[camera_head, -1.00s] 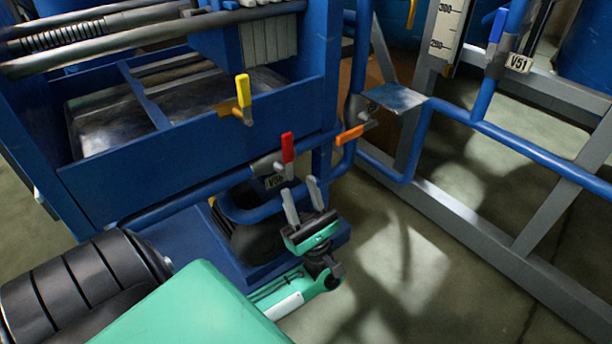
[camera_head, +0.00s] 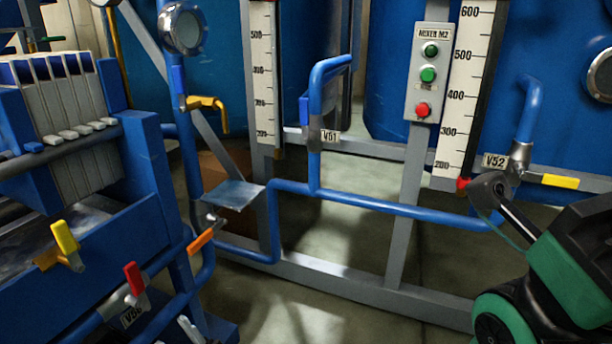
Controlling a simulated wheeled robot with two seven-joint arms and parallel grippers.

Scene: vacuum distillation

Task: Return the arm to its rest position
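My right arm (camera_head: 568,270), green and black, rises at the lower right. Its black end part overlaps the blue pipe near valve V52. No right gripper fingers can be made out.
A blue frame with a yellow handle (camera_head: 64,237) stands at left. An orange handle (camera_head: 201,240) sits beside a small metal plate (camera_head: 234,194). Blue pipe (camera_head: 390,208) crosses the middle, near valve V51 (camera_head: 331,136). Valve V52's yellow handle (camera_head: 560,182) is at right. Tanks stand behind.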

